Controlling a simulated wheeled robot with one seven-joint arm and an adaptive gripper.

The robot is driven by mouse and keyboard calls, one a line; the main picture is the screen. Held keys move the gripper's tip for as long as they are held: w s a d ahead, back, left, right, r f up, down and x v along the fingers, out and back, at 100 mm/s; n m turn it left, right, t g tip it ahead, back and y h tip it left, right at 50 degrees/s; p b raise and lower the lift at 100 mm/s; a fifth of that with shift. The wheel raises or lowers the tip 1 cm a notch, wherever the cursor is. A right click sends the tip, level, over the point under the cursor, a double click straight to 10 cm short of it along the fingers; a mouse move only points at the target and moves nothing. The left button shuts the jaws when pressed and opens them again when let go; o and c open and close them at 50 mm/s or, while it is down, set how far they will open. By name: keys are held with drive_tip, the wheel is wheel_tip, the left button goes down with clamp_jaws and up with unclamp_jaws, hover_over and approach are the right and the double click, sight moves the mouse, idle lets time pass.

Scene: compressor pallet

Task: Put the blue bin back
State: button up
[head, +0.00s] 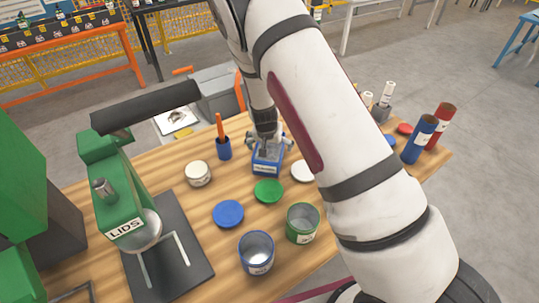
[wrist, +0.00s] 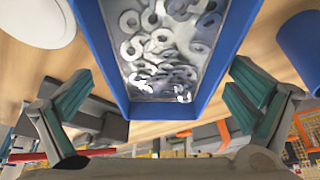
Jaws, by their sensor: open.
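The blue bin (head: 266,169) stands on the wooden table, below the end of my arm, with a white label on its front. In the wrist view the bin (wrist: 160,111) is upright and holds many grey washers behind its blue rim. My gripper (head: 268,143) is over the bin in the head view. In the wrist view my gripper (wrist: 158,90) is open, with one finger on each side of the bin's near end. Gaps show between the fingers and the walls. The bin's far end is out of the wrist view.
A blue cup (head: 223,149) with an orange-handled tool is close left of the bin; a white lid (head: 302,171) is close right. A green lid (head: 268,191), blue lid (head: 228,213), blue can (head: 256,253) and green can (head: 302,223) lie nearer. A green press (head: 118,205) stands left.

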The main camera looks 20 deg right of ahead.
sight(271, 154)
drive_tip(key=x, duration=0.4)
drive_tip(key=shift+a+f, duration=0.1)
drive_tip(key=shift+a, duration=0.1)
drive_tip(key=c, duration=1.8)
drive_tip(key=shift+s, duration=0.1)
drive_tip(key=shift+c, duration=0.4)
